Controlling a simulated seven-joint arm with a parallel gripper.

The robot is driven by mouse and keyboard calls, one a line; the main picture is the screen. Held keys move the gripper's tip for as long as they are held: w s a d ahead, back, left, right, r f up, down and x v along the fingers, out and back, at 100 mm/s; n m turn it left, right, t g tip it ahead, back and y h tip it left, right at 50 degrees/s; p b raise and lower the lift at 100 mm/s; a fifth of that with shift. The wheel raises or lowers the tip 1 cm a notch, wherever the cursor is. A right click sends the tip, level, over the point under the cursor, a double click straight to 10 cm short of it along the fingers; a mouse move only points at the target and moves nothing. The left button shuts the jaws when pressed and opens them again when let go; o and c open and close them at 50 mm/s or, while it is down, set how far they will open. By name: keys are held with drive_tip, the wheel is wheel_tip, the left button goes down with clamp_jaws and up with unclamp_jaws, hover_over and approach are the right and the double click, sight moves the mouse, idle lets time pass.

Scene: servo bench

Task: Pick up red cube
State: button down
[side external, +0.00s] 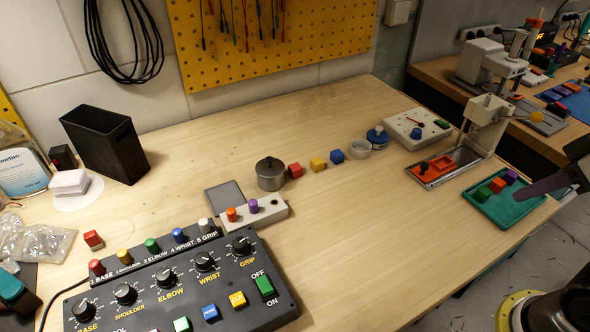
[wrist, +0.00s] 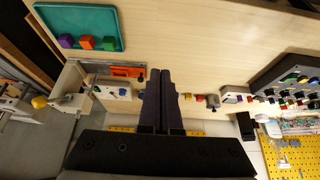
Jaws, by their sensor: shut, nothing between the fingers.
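One red cube (side external: 295,170) sits on the wooden bench, just right of a metal pot, in line with a yellow cube (side external: 317,163) and a blue cube (side external: 337,156). My gripper (side external: 522,194) is near the tray at the right, apart from the cubes. Its fingers (wrist: 160,73) are together and empty in the wrist view.
An orange-trayed fixture (side external: 440,167) stands left of the green tray. A black control box (side external: 185,285) fills the front left. The bench's front middle is clear.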

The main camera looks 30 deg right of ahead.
drive_tip(key=c, duration=0.5)
unclamp_jaws()
